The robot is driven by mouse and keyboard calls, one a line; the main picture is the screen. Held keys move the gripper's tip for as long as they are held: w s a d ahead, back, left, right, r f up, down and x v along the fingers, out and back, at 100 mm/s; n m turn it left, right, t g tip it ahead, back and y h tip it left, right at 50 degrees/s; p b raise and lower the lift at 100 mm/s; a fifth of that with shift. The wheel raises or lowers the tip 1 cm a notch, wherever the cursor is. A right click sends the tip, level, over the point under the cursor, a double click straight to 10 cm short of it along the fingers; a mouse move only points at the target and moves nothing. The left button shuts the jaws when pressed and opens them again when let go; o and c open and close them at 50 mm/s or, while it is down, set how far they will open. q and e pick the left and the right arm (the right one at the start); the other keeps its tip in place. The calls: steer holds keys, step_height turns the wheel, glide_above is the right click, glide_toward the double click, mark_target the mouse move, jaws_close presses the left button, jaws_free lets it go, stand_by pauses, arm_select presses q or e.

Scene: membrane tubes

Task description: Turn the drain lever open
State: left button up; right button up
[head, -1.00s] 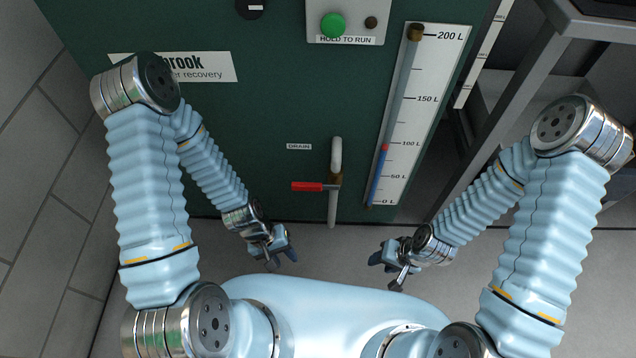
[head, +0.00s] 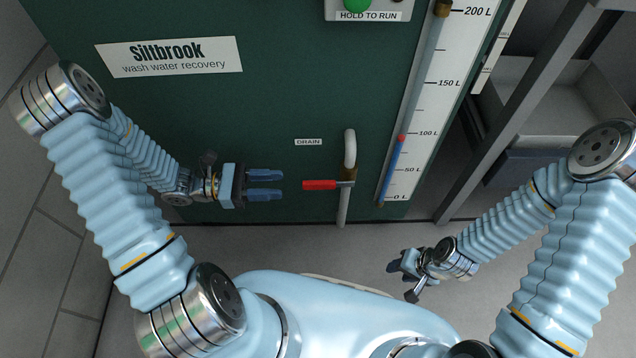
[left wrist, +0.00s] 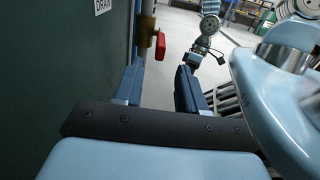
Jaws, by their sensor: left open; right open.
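The red drain lever (head: 320,185) lies level, pointing left from the valve on the drain pipe (head: 350,150), under the DRAIN label (head: 308,142). My left gripper (head: 281,186) is open and empty, just left of the lever's red end and apart from it, fingers pointing right at it. In the left wrist view the red lever (left wrist: 161,46) shows beyond the open fingers, between their tips. My right gripper (head: 397,266) is open and empty, low and right of the pipe, away from the lever.
The green panel (head: 250,110) stands close behind my left gripper. A level gauge (head: 440,100) with a red mark near 100 L is right of the pipe. A grey metal frame (head: 520,110) stands at the right. The floor (head: 330,245) below the panel is clear.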

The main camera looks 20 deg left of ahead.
mark_target(336, 184)
arm_select(q)
steer(key=x, duration=1.1)
steer(key=shift+f, duration=0.1)
steer(key=shift+c, duration=0.3)
jaws_close()
